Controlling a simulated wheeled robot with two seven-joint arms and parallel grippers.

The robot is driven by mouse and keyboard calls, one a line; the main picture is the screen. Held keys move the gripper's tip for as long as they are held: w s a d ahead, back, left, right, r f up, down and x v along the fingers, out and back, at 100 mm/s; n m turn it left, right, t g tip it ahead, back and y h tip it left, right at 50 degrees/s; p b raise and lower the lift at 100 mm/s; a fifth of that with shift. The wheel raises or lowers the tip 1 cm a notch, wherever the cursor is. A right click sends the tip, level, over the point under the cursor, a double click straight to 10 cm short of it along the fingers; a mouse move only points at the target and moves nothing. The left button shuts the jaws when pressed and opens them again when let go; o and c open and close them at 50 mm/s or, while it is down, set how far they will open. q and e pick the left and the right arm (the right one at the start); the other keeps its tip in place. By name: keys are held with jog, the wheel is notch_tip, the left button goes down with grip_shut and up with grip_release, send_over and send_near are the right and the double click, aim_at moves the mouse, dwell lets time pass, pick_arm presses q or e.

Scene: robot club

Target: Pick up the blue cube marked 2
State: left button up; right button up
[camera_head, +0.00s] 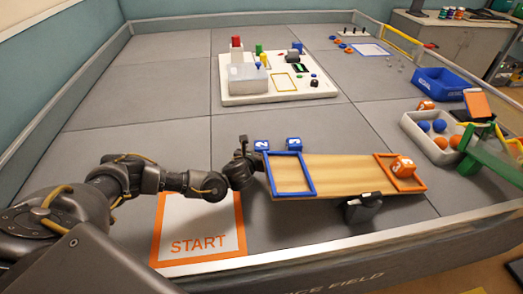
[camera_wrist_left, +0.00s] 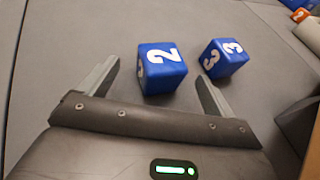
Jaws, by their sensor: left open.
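The blue cube marked 2 (camera_head: 262,145) sits on the grey floor, just behind the blue-framed end of the tilted board. In the left wrist view the same cube (camera_wrist_left: 162,70) shows between my two fingertips, with a gap to each finger; how far below them it lies I cannot tell. My left gripper (camera_wrist_left: 157,72) is open and empty. In the head view my left gripper (camera_head: 243,150) is just left of this cube, partly hidden by the wrist. A second blue cube marked 3 (camera_head: 294,143) stands to the right; it also shows in the wrist view (camera_wrist_left: 225,57), just beyond the right finger.
The wooden board (camera_head: 335,173) with blue and orange end frames rests on a dark support (camera_head: 362,207) close by. An orange cube (camera_head: 403,166) sits on its right end. A white platform (camera_head: 275,95) with blocks stands behind. The floor left of the cubes is clear.

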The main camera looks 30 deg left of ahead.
aim_at(263, 144)
pick_arm(q)
jog(key=shift+w, duration=0.45)
jog(key=x, duration=0.5)
jog(key=shift+w+a+r, duration=0.1)
jog(key=shift+w+r, duration=0.05)
jog(key=shift+r, duration=0.25)
jog(key=c, duration=1.1)
